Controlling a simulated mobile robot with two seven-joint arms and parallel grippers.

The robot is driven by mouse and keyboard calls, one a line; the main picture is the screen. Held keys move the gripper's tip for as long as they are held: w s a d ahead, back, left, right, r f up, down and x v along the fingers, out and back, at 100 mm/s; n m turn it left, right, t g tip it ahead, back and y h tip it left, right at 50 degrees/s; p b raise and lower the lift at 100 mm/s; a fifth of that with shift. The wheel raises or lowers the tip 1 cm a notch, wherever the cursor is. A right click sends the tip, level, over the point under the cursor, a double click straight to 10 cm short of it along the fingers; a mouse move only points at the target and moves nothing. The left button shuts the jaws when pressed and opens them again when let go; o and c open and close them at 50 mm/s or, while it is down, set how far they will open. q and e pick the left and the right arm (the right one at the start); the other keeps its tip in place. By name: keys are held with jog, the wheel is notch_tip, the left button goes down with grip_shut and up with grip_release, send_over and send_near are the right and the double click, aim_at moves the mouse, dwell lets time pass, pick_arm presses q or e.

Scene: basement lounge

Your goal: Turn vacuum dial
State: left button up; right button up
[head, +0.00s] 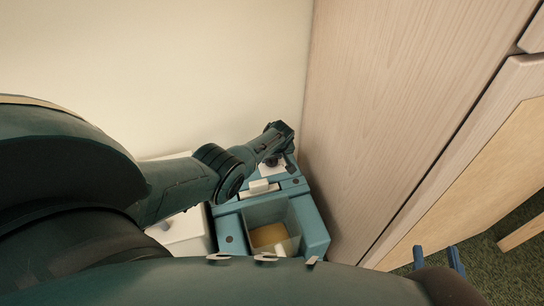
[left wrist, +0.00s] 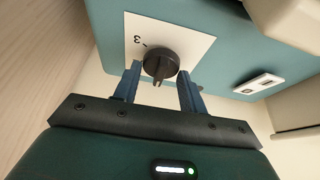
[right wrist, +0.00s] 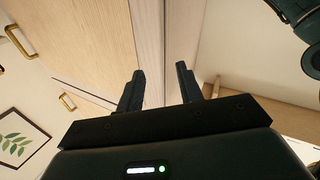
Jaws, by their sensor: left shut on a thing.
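The vacuum machine (head: 316,233) is a teal box against the wall, with an open-looking clear compartment on top. Its black dial (left wrist: 160,63) sits on a white plate (left wrist: 197,42) with a "3" on the teal panel in the left wrist view. My left gripper (left wrist: 160,80) is shut on the dial, one finger on each side of it. In the head view my left arm reaches over the machine, and the left fingers and dial are mostly hidden. My right gripper (head: 436,252) is open and empty, low at the right, away from the machine.
A light wood cabinet (head: 400,100) stands close along the machine's right side. A white box (head: 185,232) is at its left, partly behind my arm. A white switch (left wrist: 259,84) is on the panel. Green carpet (head: 505,265) shows at lower right.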

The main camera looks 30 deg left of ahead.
pick_arm(q)
jog(key=o, duration=1)
jog(key=shift+c, duration=0.2)
pick_arm(e)
jog(key=shift+r, duration=0.1)
pick_arm(q)
jog(key=shift+r, duration=0.15)
jog(key=shift+d+r+p, duration=0.1)
jog(key=shift+r+p, duration=0.3)
jog(key=shift+p, duration=0.25)
jog(key=p+v, duration=0.9)
jog(key=v, duration=0.3)
jog(key=shift+s+p, duration=0.15)
jog(key=shift+p, duration=0.2)
pick_arm(e)
jog(key=s+d+r+m+g+h, duration=0.2)
jog(key=d+r+m+g+h, duration=0.1)
jog(key=r+m, duration=0.1)
jog(key=shift+d+r, duration=0.35)
jog(key=shift+r, duration=0.25)
